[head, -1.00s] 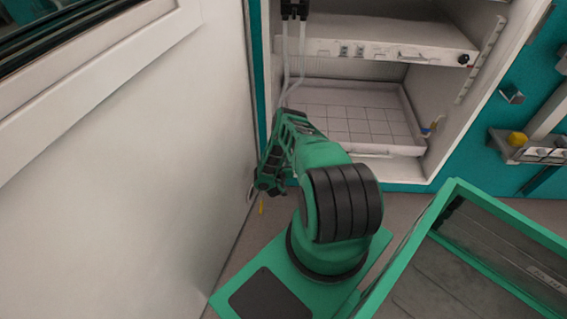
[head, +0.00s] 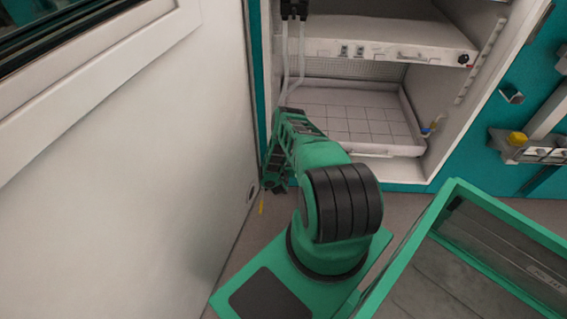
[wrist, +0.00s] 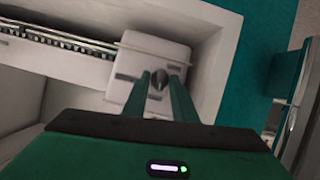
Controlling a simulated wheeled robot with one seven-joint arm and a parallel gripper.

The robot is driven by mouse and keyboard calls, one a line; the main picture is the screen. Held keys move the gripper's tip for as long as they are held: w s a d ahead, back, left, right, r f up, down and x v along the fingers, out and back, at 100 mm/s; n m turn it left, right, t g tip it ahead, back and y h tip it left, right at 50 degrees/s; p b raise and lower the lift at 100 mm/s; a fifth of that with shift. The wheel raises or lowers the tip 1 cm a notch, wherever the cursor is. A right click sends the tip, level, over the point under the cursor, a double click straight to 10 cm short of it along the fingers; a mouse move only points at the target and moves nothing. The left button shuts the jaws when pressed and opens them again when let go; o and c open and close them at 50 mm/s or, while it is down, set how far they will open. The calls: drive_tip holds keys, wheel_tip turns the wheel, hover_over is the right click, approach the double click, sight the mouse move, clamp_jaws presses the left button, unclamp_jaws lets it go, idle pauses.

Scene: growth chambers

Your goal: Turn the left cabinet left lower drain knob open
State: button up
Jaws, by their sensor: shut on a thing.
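In the wrist view, my gripper (wrist: 158,80) has its two green fingers on either side of a small dark knob (wrist: 158,77) and is shut on it. The knob sits in front of a pale square block (wrist: 148,55) by the cabinet wall. In the head view, my green arm reaches to the lower left front of the open cabinet (head: 405,172). My fingertips and the held knob are hidden behind the arm there. The knob's turn angle cannot be told.
A white door (head: 130,160) stands close on the left. Inside the cabinet are a gridded lower tray (head: 350,115) and an upper shelf (head: 390,48). A small yellow-and-blue fitting (head: 430,128) is at the tray's right. A green-framed bin (head: 500,215) is front right.

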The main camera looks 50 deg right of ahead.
drive_tip(key=shift+m+t+y, duration=0.3)
drive_tip(key=shift+m, duration=0.2)
drive_tip(key=o, duration=0.7)
drive_tip(key=shift+c, duration=0.2)
drive_tip(key=shift+s+a, duration=0.1)
drive_tip(key=shift+s, duration=0.05)
drive_tip(key=v, duration=1)
drive_tip(key=shift+a, duration=0.2)
drive_tip(key=shift+s+r, duration=0.1)
drive_tip(key=shift+s, duration=0.05)
